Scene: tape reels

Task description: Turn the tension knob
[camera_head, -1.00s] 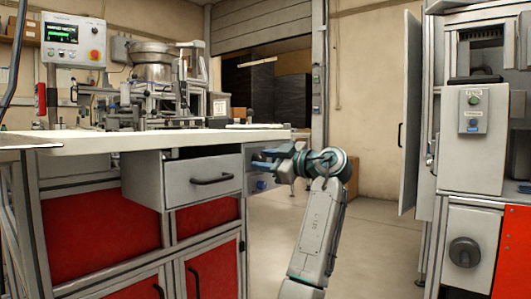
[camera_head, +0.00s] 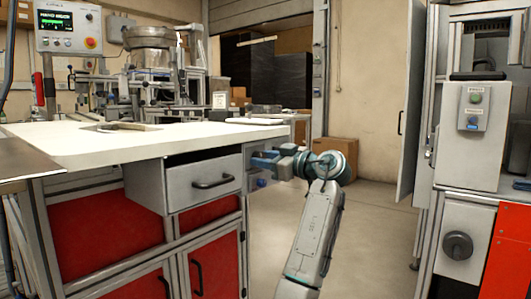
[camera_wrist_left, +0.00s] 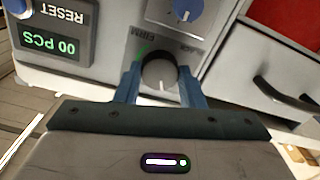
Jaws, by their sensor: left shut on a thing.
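In the left wrist view the tension knob (camera_wrist_left: 160,74) is a round grey dial with a dark rim and a pale pointer line. It sits on a light panel with upside-down FIRM lettering beside it. My left gripper (camera_wrist_left: 158,82) is shut on this knob, one blue finger at each side. In the head view my left gripper (camera_head: 266,163) is at the end of the bench, beside the drawer; the tension knob is hard to make out there. My right gripper is in neither view.
A second, blue knob (camera_wrist_left: 186,8) is on the same panel. A green counter display (camera_wrist_left: 50,47) with a RESET label is at left. The drawer (camera_head: 203,184) stands partly out beside my gripper. A grey cabinet (camera_head: 478,140) is at right, with open floor between.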

